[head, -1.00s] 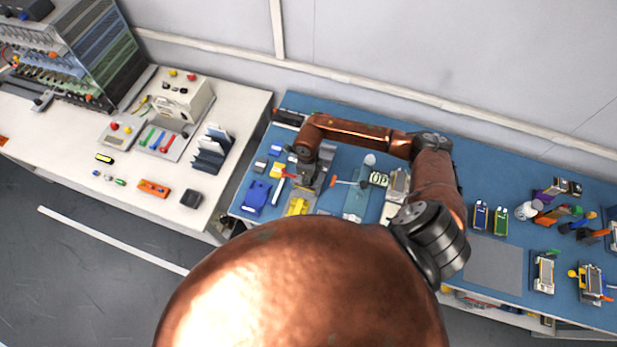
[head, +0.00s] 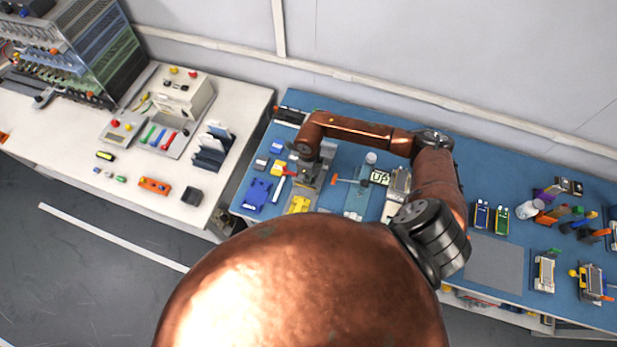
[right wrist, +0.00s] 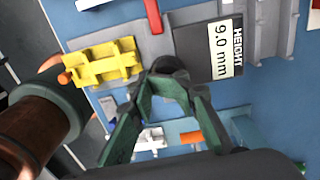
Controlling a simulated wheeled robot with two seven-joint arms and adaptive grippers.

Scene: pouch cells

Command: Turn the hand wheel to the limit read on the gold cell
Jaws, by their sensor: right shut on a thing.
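The hand wheel (right wrist: 170,66) is a dark round knob in the right wrist view, below the "HEIGHT 9.0 mm" plate (right wrist: 222,50). My right gripper (right wrist: 166,88) has its green fingers closed on the wheel's near side, and they hide part of it. In the head view my right gripper (head: 304,170) is at the grey fixture (head: 310,180) at the left of the blue bench, and the wheel is hidden there. I cannot make out the gold cell for sure in either view. My left gripper is not in view.
A yellow cradle (right wrist: 103,65) sits beside the wheel. A blue cell (head: 481,214) and a green cell (head: 501,219) stand further right, behind a bare grey mat (head: 494,262). A white bench (head: 150,200) is at left.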

